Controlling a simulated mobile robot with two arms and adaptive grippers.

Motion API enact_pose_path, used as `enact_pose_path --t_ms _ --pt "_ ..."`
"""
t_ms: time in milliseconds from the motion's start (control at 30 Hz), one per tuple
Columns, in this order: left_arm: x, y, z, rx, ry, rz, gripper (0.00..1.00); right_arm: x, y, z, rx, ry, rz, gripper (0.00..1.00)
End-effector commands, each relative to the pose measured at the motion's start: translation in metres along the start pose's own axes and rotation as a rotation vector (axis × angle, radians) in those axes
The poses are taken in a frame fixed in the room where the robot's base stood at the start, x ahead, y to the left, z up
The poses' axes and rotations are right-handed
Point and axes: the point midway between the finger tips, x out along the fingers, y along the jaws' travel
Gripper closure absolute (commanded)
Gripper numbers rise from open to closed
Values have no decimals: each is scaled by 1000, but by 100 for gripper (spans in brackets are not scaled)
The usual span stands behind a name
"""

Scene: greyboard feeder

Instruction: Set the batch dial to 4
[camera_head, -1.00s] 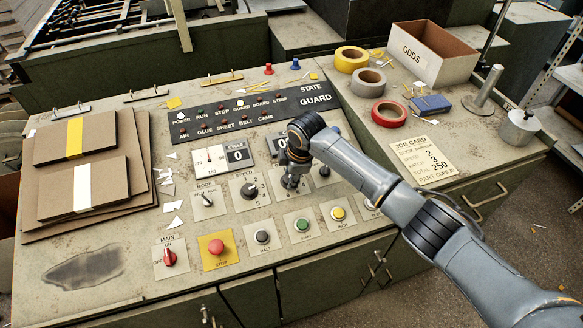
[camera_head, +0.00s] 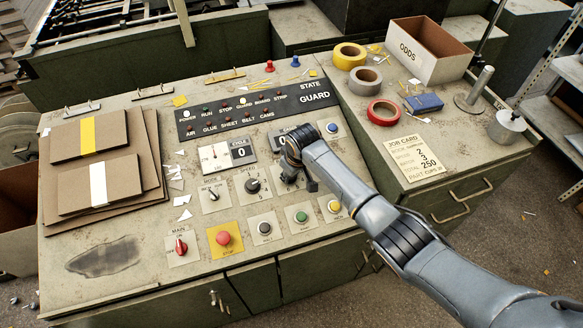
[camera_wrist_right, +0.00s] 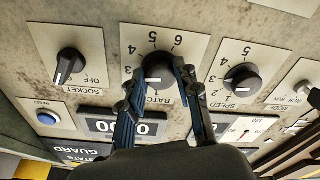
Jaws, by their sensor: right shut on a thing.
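The batch dial (camera_wrist_right: 158,68) is a black round knob on a pale square plate in the right wrist view, which shows the panel upside down. My right gripper (camera_wrist_right: 157,74) has a blue-grey finger on each side of the knob and is shut on it. The numerals 4, 5 and 6 show around the knob; the fingers cover other marks. I cannot make out where its pointer stands. In the head view, my right gripper (camera_head: 291,174) and arm hide most of this dial. My left gripper is not in view.
The speed dial (camera_wrist_right: 240,80) stands close beside the batch dial, and the socket switch (camera_wrist_right: 69,66) is on its other side. Push buttons (camera_head: 302,217) line the front. A job card (camera_head: 412,158) lies on the right-hand worktop.

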Motion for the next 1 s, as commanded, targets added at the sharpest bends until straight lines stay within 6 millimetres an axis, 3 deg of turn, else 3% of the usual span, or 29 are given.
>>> enact_pose_path --t_ms 500,1000 --pt "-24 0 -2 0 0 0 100 -1 -4 0 461 -3 27 99" --pt "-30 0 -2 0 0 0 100 1 -4 0 681 -3 44 99"
